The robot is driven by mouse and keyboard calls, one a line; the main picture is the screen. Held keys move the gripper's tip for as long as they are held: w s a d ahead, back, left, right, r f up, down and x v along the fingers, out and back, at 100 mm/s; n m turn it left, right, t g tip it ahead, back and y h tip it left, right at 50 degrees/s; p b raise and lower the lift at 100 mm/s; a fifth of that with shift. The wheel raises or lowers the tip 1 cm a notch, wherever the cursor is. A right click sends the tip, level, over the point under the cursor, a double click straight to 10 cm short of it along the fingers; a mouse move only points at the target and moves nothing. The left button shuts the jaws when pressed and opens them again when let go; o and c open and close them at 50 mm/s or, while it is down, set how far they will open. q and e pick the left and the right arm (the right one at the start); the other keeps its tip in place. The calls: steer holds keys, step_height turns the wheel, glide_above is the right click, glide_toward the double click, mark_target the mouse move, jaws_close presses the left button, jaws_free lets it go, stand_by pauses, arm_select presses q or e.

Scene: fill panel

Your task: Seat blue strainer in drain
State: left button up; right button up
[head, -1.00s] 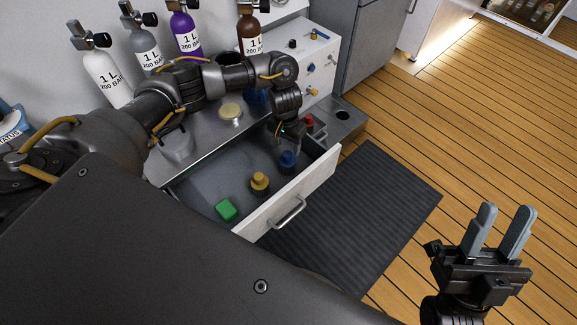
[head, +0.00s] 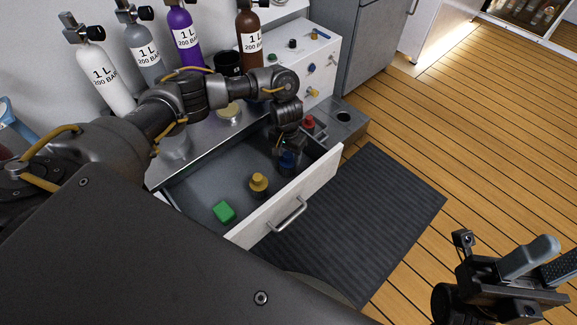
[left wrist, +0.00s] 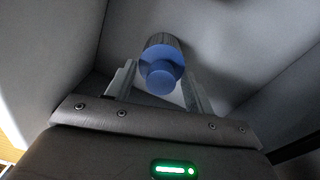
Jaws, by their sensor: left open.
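The blue strainer (head: 288,162), a blue knob on a dark ribbed body, stands in the open drawer near its right end. In the left wrist view the strainer (left wrist: 163,62) shows between the two finger pads, with gaps on both sides. My left gripper (head: 286,150) is open, pointing down, right over it; its fingers partly hide it in the head view. A dark round hole (head: 344,117) in the grey surface right of the drawer may be the drain. My right gripper (head: 562,252) is open and empty over the floor at lower right.
The drawer front (head: 287,200) stands out over a dark mat (head: 385,215). A yellow-topped piece (head: 259,183) and a green block (head: 223,212) are in the drawer. A red-topped piece (head: 308,122) is near its far right corner. Gas bottles (head: 104,78) stand behind.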

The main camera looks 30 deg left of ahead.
arm_select(q)
steer(key=shift+c, duration=0.4)
jaws_close()
